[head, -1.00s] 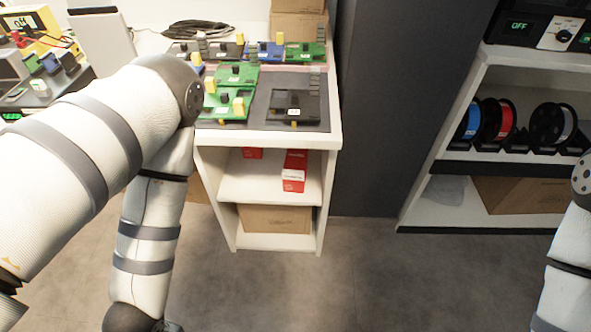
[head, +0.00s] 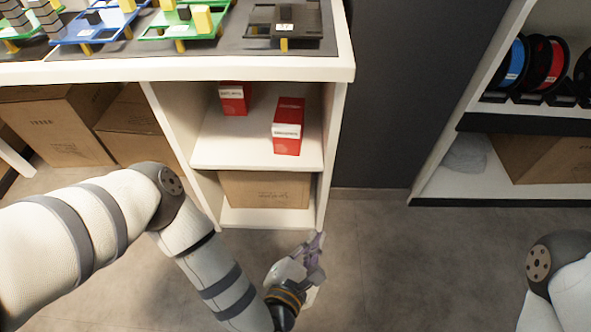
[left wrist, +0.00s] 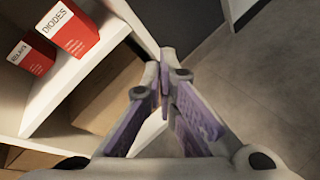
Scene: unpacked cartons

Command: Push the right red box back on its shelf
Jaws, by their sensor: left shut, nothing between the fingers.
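The right red box (head: 288,126) with a white label stands upright near the front edge of the white cabinet's upper shelf (head: 225,155). In the left wrist view it is the larger box marked DIODES (left wrist: 72,28). A second red box (head: 233,98) stands to its left and farther back; it also shows in the left wrist view (left wrist: 33,54). My left gripper (head: 317,240) is shut and empty, low in front of the cabinet, below the shelf and apart from the boxes. Its purple-padded fingers (left wrist: 168,68) point upward in the left wrist view. My right gripper is out of view.
A brown carton (head: 265,189) sits in the compartment below. The cabinet's right side wall (head: 331,140) is close to the right box. Boards lie on the countertop (head: 190,69) above. More cartons (head: 55,125) stand left. Grey floor (head: 375,250) is clear to the right.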

